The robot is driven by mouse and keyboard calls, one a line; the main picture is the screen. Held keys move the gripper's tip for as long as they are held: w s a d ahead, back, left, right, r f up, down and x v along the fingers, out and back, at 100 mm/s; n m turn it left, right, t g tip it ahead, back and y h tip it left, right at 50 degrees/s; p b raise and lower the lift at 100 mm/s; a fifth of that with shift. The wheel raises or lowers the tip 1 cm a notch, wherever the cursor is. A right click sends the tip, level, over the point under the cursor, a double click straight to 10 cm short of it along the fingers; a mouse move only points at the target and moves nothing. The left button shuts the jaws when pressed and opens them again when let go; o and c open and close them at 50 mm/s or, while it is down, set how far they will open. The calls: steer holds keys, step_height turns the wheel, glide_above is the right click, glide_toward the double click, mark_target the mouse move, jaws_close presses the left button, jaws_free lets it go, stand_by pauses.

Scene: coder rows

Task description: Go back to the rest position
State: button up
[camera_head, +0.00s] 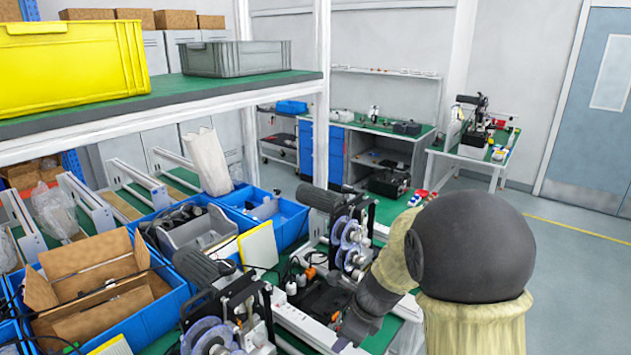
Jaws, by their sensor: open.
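My arm reaches in from the lower right, wrapped in a tan cover with a large dark round joint. Its dark end, my gripper (352,332), points down over the bench near the bottom edge of the picture. The fingertips are small and partly cut off or hidden. I see nothing held in it. A white power strip (305,325) lies on the bench just to its left. A coder machine (348,240) with bluish reels stands behind it.
A second coder machine (225,320) stands at lower left. Blue bins (165,325) hold cardboard and parts. A shelf above carries a yellow crate (70,68) and a grey crate (235,58). A white shelf post (321,110) rises behind. Floor (570,270) at right is clear.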

steer(key=s+d+r+n+h, duration=0.1)
steer(key=s+d+n, duration=0.3)
steer(key=n, duration=0.7)
steer(key=s+d+r+n+h, duration=0.1)
steer(key=s+d+n+h, duration=0.1)
steer(key=s+d+n, duration=0.3)
steer(key=s+n, duration=0.4)
steer(key=n, duration=0.2)
steer(key=shift+s+n+h, duration=0.3)
steer(key=shift+n, duration=0.1)
steer(key=shift+c, duration=0.8)
steer(key=shift+s, duration=0.15)
